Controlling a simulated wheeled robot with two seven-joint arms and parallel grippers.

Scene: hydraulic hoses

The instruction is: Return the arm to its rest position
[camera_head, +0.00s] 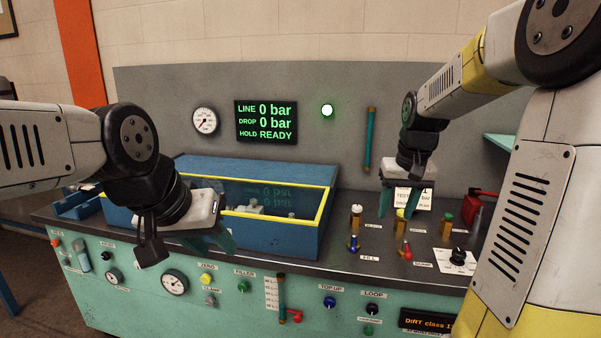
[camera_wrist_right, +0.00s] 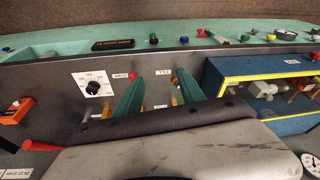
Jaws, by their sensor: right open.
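My right arm comes in from the right in the head view. Its gripper (camera_head: 399,208) hangs over the right part of the bench top, in front of a white label card. In the right wrist view the right gripper (camera_wrist_right: 160,85) shows two teal fingers apart, with nothing held between them. My left gripper (camera_head: 212,240) is in front of the blue box with the yellow rim (camera_head: 275,213). Its teal fingers point down and partly overlap the box front; whether they are apart is unclear.
Small posts with coloured bands (camera_head: 355,217) and a red valve lever (camera_head: 406,247) stand near the right gripper. A black dial (camera_head: 458,256) and a red can (camera_head: 480,208) are further right. The back panel holds a gauge (camera_head: 205,121) and a display (camera_head: 266,121).

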